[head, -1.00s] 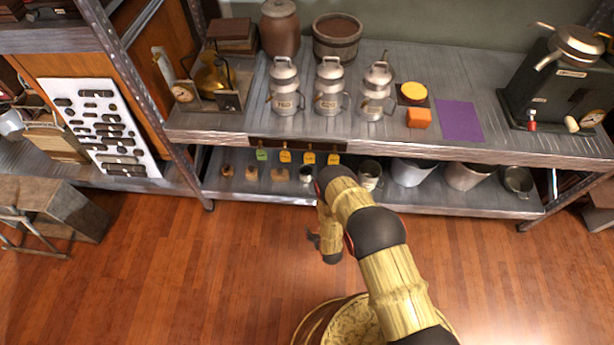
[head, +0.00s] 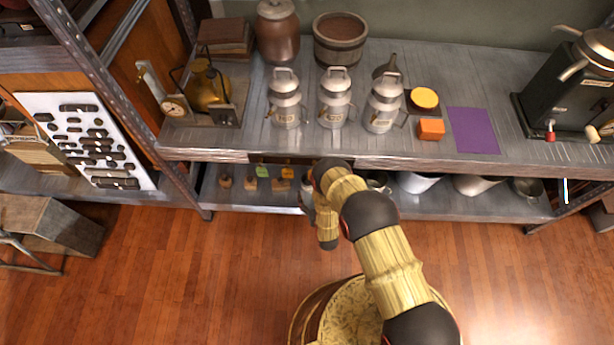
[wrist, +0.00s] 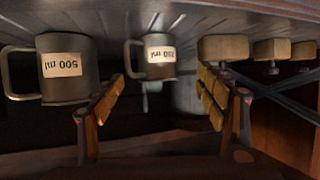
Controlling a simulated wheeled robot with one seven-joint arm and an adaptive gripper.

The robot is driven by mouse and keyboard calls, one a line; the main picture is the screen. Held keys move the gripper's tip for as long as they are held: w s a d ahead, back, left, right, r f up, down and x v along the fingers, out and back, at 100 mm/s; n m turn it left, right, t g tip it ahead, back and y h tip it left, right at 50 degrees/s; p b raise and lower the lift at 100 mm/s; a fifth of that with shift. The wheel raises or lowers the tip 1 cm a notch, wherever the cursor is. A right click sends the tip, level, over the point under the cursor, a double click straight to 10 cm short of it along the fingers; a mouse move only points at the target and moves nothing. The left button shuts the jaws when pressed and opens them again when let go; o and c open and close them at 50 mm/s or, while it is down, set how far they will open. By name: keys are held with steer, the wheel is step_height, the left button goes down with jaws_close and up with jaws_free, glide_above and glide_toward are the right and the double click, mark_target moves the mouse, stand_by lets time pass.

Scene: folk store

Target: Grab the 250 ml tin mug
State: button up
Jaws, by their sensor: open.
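The wrist view is upside down. In it the small grey tin mug (wrist: 150,72), with an inverted label that is hard to read but ends in ml, stands on the lower shelf, handle to the picture's left. A larger tin mug (wrist: 85,88) labelled 500 ml stands left of it. My gripper (wrist: 162,92) is open, with its two fingers spread to either side of the small mug's picture position; the fingers do not visibly touch it. In the head view my gripper (head: 307,197) is at the lower shelf's front edge, largely hidden by my arm, which also hides most of the small mug.
Several wooden blocks (wrist: 227,48) stand right of the small mug in the wrist view. The upper shelf (head: 220,150) overhangs the lower shelf (head: 450,205). Metal cans (head: 333,98) stand above. Larger pots (head: 418,182) stand to the right. The wooden floor in front is clear.

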mark_target(308, 182)
steer(key=shift+w+a, duration=0.15)
steer(key=shift+w, duration=0.35)
steer(key=b+x, duration=0.4)
steer(key=x, duration=0.3)
steer(key=shift+w, duration=0.3)
steer(key=shift+r, duration=0.1)
steer(key=shift+c, duration=0.5)
steer(key=c, duration=1.1)
steer(key=shift+c, duration=0.7)
